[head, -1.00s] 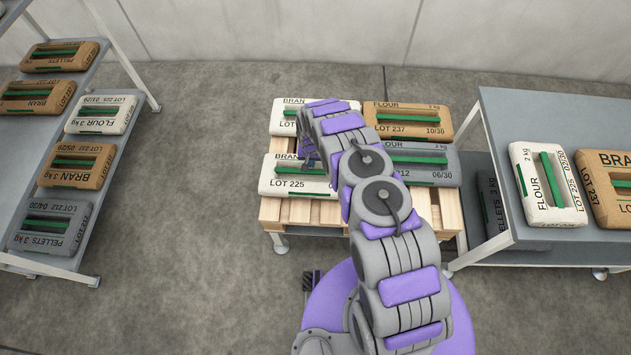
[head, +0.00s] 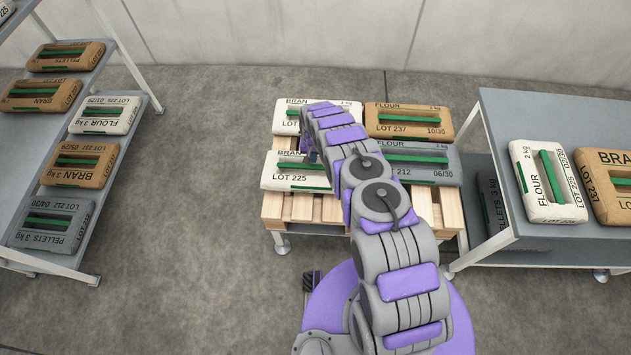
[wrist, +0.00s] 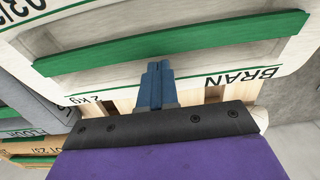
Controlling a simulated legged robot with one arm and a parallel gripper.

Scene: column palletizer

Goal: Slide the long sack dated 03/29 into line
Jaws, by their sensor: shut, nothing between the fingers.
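The long white BRAN sack, LOT 225 (head: 277,183), lies at the front left of the pallet (head: 300,208). In the wrist view its white face (wrist: 120,82) and green bar fill the top, with a partly cut-off date starting 03/ at upper left. My gripper (wrist: 155,70) is shut with its blue fingers together at the sack's BRAN-lettered long edge. Whether they touch it is unclear. In the head view my gripper (head: 306,146) shows by the gap between the two white sacks, and my arm hides the sack's right part.
Another white BRAN sack (head: 287,128) lies behind it. A brown FLOUR sack (head: 410,122) and a grey LOT 212 sack (head: 430,163) fill the pallet's right. A sack rack (head: 130,125) stands left, a grey table (head: 530,105) right.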

